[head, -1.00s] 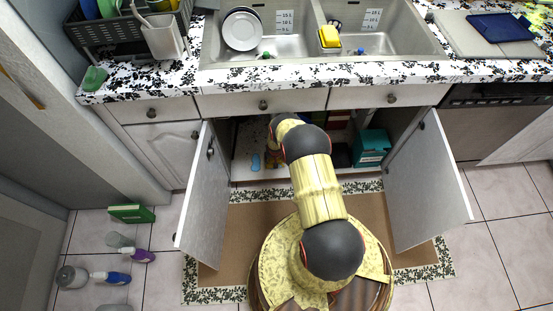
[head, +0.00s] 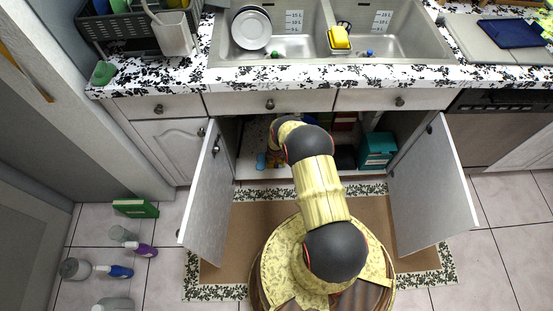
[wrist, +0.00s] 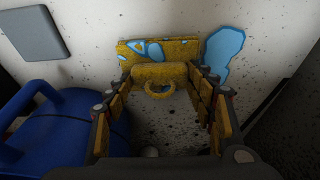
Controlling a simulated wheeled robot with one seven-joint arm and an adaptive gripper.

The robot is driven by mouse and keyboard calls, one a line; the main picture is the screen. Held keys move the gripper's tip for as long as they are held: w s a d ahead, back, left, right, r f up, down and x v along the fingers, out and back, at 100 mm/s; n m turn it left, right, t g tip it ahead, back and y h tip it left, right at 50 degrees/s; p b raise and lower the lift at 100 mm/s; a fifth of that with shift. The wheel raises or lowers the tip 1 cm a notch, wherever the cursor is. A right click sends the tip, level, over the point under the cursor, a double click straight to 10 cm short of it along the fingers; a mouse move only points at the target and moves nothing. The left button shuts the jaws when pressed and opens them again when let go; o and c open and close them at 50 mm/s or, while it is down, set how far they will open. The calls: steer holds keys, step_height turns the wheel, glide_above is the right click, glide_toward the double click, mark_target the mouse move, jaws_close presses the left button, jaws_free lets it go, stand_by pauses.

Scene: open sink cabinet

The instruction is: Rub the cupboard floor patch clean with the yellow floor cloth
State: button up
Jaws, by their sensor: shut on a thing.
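In the wrist view my gripper (wrist: 165,76) is shut on the yellow floor cloth (wrist: 182,50), which is spread at the fingertips near the pale cupboard floor. Whether the cloth presses flat on the floor is hard to tell. Light blue marks show on or around the cloth, and a larger piece of the light blue patch (wrist: 222,52) lies just right of it, uncovered. My gripper is largely hidden behind my arm there.
A blue container with a handle (wrist: 65,130) stands close on the left in the wrist view. A dark object is at the right edge. In the head view a teal box (head: 376,150) stands on the right inside, and open doors (head: 207,200) (head: 432,190) flank my arm.

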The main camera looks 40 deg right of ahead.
steer(key=shift+w+a+f, duration=0.15)
steer(key=shift+w+a, duration=0.35)
steer(key=shift+a, duration=0.2)
steer(key=shift+a, duration=0.1)
steer(key=shift+w+a, duration=0.45)
steer(key=shift+a, duration=0.2)
steer(key=shift+a, duration=0.1)
steer(key=shift+w+a, duration=0.55)
steer(key=shift+a, duration=0.05)
steer(key=shift+w+a, duration=0.5)
steer(key=shift+a, duration=0.25)
